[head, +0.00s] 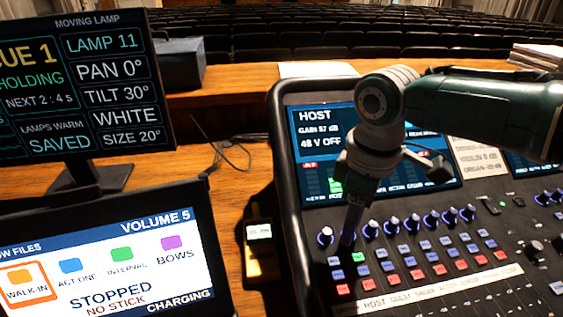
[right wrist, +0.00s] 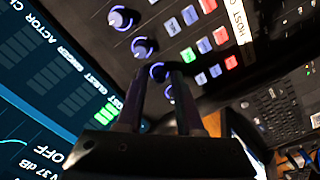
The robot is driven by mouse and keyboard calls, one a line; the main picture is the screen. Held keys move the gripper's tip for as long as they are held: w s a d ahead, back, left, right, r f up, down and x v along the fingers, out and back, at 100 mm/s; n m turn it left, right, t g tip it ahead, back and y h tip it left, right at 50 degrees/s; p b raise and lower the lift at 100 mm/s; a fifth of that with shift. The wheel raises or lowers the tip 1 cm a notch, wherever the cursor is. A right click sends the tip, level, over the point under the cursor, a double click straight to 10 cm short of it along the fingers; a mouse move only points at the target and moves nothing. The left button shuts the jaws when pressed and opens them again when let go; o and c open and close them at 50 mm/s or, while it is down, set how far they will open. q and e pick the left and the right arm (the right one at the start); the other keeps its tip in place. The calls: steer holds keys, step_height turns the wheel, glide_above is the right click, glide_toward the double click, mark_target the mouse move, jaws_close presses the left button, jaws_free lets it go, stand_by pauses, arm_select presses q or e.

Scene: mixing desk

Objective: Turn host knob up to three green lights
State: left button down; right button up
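The mixing desk (head: 290,215) stands at the right with a row of dark, blue-ringed knobs. The host knob (head: 325,236) is at the row's left end, above the HOST label strip (head: 373,303). My right gripper (head: 348,243) points down just right of it, over the row, covering part of a neighbouring knob. In the right wrist view my right gripper's fingers (right wrist: 164,75) are parted, with knobs showing between and beyond them; contact is unclear. The desk screen (head: 322,135) reads HOST, gain 37 dB. Green lights (right wrist: 104,112) show in its host column; their exact number is unclear. My left gripper is out of view.
A monitor (head: 75,85) and a tablet-like screen (head: 110,255) stand at the left. A small device with a lit display (head: 258,231) lies beside the desk. Coloured buttons (head: 410,275) sit below the knobs. Paper (head: 318,69) lies behind the desk.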

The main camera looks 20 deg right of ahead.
steer(key=shift+o, duration=0.9)
step_height(320, 180, up, 10)
steer(key=p, duration=0.2)
steer(key=shift+s, duration=0.35)
